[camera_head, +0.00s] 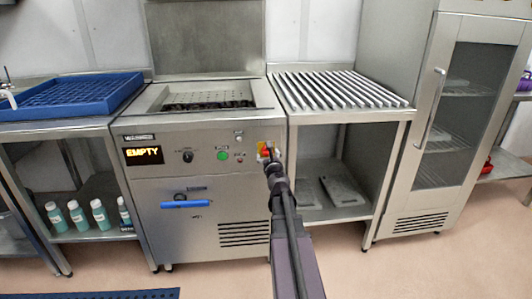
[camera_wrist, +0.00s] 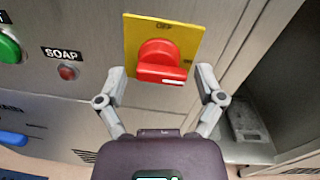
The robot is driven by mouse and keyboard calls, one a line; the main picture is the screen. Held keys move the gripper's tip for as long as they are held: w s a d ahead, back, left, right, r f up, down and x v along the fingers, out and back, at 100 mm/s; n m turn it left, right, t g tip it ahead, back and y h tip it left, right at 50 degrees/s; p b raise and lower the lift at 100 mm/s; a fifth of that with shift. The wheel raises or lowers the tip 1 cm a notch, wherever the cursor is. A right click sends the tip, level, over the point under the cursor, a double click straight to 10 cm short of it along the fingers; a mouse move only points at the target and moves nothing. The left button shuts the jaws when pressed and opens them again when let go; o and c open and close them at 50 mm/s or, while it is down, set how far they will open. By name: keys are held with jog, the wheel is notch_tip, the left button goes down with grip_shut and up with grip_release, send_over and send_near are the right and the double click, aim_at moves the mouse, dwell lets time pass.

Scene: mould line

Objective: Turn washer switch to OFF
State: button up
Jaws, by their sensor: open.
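The washer switch is a red rotary knob (camera_wrist: 163,62) on a yellow plate (camera_wrist: 188,35) marked OFF at its top. Its grip bar lies roughly sideways, with a white mark toward the right. In the head view the switch (camera_head: 265,149) is at the upper right of the steel washer's front (camera_head: 215,205), partly hidden by my gripper (camera_head: 270,160). In the wrist view my gripper (camera_wrist: 161,73) is open, one finger to each side of the knob's lower part. I see no contact. The washer display (camera_head: 142,156) reads EMPTY.
A green button (camera_wrist: 8,47) and a red SOAP lamp (camera_wrist: 68,72) are left of the switch. A blue handle (camera_head: 186,204) is lower on the front. A slatted steel table (camera_head: 393,113) adjoins on the right, a blue rack (camera_head: 75,97) on the left.

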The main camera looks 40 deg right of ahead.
jog(key=shift+w+d, duration=0.15)
jog(key=shift+w, duration=0.25)
jog(key=c, duration=1)
jog(key=shift+w+n, duration=0.1)
jog(key=shift+n, duration=0.2)
jog(key=n, duration=0.3)
jog(key=shift+r+n+p, duration=0.1)
jog(key=shift+n+p, duration=0.2)
jog(key=shift+n, duration=0.1)
jog(key=n, duration=0.8)
jog(key=shift+r+n+g+p, duration=0.1)
jog(key=shift+n+g+p, duration=0.25)
jog(key=shift+n+g, duration=0.05)
jog(key=shift+n+h, duration=0.3)
jog(key=shift+n, duration=1.8)
jog(key=shift+s, duration=0.2)
